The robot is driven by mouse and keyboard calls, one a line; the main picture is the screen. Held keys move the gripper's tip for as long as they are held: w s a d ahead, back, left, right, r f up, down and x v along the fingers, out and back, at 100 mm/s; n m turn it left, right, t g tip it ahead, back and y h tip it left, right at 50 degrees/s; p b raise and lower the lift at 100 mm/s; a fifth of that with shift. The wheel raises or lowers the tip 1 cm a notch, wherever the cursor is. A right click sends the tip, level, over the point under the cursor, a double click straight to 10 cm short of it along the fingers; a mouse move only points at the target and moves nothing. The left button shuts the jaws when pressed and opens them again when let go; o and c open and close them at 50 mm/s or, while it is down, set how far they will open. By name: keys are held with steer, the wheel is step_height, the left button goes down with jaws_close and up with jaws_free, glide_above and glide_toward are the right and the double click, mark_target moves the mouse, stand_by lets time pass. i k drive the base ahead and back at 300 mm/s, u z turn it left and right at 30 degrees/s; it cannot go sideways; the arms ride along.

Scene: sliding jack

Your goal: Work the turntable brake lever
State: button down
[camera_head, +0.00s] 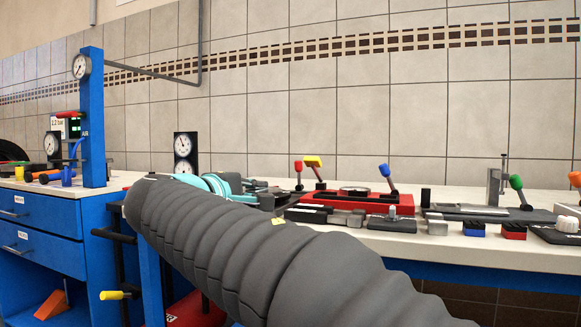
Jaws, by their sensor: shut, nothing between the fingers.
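A red base plate (345,203) with a dark round disc (355,191) on top stands on the bench behind my arm; it looks like the turntable. A blue-knobbed lever (387,177) rises at its right end. A yellow-handled lever (315,167) and a red-knobbed lever (298,174) stand at its left end. I cannot tell which lever is the brake. My gripper (284,190) is small and dark, beyond my teal wrist, left of the red plate. It looks shut and empty; its fingertips are hard to make out, and I see no contact with a lever.
The white bench top (450,195) also carries a green-knobbed lever (516,184), a metal upright (494,186) and several small blocks along the front. A blue post (92,125) with a gauge stands at left. My grey-sleeved arm hides much of the bench front.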

mark_target(298, 165)
steer(key=i, duration=0.9)
